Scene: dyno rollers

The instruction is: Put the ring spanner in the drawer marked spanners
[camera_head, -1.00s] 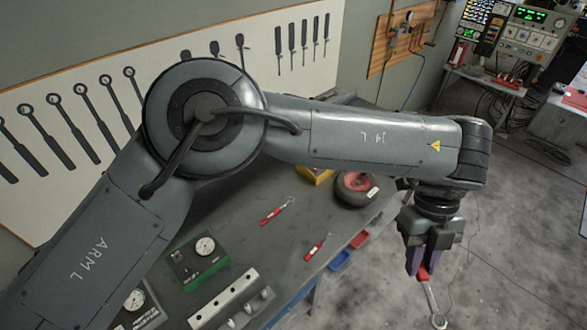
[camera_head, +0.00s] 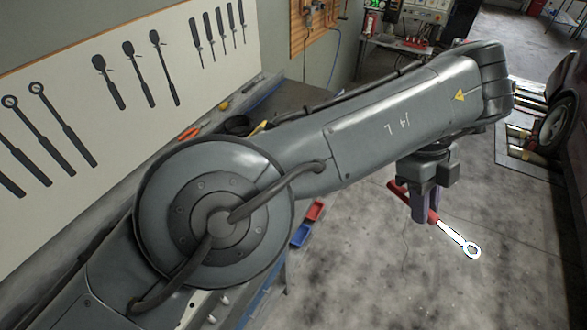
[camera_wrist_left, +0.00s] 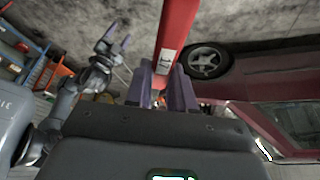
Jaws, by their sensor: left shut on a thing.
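The ring spanner (camera_head: 457,238) has a red handle and a bright ring end. My left gripper (camera_head: 425,217) is shut on its red handle and holds it in the air over the floor, clear of the bench. The spanner slants, with its ring end lower right in the head view. In the left wrist view the red handle (camera_wrist_left: 177,32) rises between the purple fingers of the left gripper (camera_wrist_left: 163,78). My right gripper (camera_wrist_left: 117,44) shows small in that view, its fingers apart and empty. No drawer marked spanners can be made out.
My left arm hides most of the workbench (camera_head: 290,97). A red bin (camera_head: 315,210) and a blue bin (camera_head: 302,235) sit at its edge. A tool board (camera_head: 75,75) hangs on the wall. A dark red car (camera_wrist_left: 265,92) stands at the right. The middle floor is open.

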